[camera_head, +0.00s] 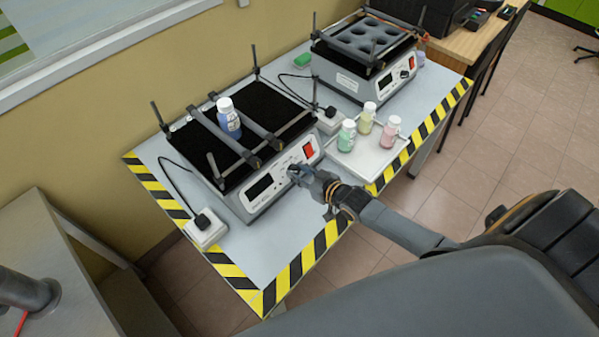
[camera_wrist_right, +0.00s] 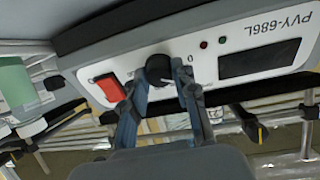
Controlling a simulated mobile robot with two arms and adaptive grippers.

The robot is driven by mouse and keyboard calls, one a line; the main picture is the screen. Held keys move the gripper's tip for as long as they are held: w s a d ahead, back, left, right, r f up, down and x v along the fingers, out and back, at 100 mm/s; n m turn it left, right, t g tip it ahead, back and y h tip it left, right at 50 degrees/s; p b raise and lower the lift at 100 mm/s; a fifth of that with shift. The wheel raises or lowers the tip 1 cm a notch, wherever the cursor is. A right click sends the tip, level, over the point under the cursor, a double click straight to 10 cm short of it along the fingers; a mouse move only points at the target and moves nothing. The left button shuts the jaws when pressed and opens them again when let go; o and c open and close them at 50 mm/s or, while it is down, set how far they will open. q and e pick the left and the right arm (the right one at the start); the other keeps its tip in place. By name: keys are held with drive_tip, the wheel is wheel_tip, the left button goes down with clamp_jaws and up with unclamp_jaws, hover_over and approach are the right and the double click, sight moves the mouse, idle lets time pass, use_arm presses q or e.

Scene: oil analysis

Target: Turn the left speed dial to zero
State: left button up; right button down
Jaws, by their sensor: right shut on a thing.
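The left shaker (camera_head: 262,187) stands on the table with a blue-filled bottle (camera_head: 228,118) between bars on its black platform. Its front panel, with a dark display (camera_head: 260,187) and a red switch (camera_head: 308,151), faces my right gripper (camera_head: 298,174). In the right wrist view the panel appears upside down, and the black speed dial (camera_wrist_right: 158,69) sits between the fingertips of my right gripper (camera_wrist_right: 157,79), which is shut on it. In the head view the gripper largely hides the dial. I cannot read the dial's setting. My left gripper is not in view.
A second shaker (camera_head: 362,86) stands farther back on the table. A white tray (camera_head: 366,159) with green, yellow and pink capped bottles lies right of the left shaker. A white socket box (camera_head: 205,229) sits near the left edge. Black-yellow tape marks the table rim (camera_head: 290,274).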

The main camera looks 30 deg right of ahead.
drive_tip(key=n, duration=0.6)
drive_tip(key=shift+y+b, duration=0.3)
idle(0.4)
drive_tip(key=c, duration=1)
unclamp_jaws()
drive_tip(key=shift+c, duration=0.2)
drive_tip(key=shift+d, duration=0.1)
drive_tip(key=v, duration=1.2)
